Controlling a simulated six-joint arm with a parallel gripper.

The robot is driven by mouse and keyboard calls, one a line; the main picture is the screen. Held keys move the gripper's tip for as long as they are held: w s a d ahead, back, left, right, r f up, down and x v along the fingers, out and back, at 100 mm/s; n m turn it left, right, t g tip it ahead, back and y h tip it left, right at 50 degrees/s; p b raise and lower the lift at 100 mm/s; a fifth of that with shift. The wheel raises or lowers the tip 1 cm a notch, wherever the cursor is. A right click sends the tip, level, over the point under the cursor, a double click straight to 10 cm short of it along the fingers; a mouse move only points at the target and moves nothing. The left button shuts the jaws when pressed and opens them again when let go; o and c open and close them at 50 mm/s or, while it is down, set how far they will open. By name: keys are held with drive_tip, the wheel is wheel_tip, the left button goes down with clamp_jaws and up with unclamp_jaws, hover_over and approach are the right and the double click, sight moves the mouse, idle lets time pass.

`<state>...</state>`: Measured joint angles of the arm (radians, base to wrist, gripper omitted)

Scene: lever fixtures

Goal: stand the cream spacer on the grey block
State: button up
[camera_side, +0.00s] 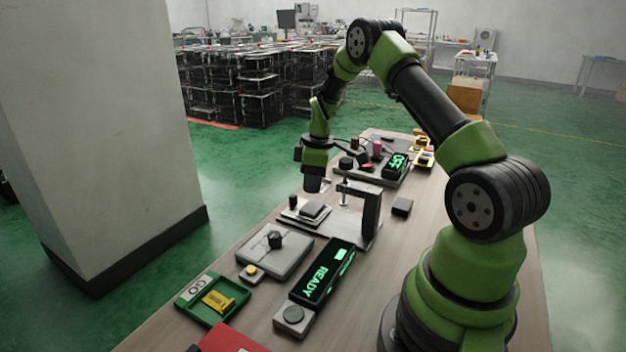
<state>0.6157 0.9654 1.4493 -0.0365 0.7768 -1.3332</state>
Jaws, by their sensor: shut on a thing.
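My gripper (313,185) points down over the fixture in the middle of the bench. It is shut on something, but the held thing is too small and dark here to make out. A grey block (315,210) sits on a pale plate of that fixture, just below my gripper. I cannot tell whether anything touches the block. I cannot make out the cream spacer anywhere in this view.
A dark post (371,212) with a crossbar and an upright rod (345,190) stands right of the block. A small dark block (402,206) lies farther right. A knob box (274,248), a READY display (322,272) and a green GO tray (212,300) are nearer.

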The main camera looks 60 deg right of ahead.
sight(312, 207)
drive_tip(key=shift+f, duration=0.35)
idle(0.3)
drive_tip(key=shift+f, duration=1.3)
idle(0.4)
drive_tip(key=shift+f, duration=0.55)
drive_tip(key=o, duration=1.4)
drive_tip(key=shift+a, duration=0.1)
drive_tip(key=shift+o, duration=0.2)
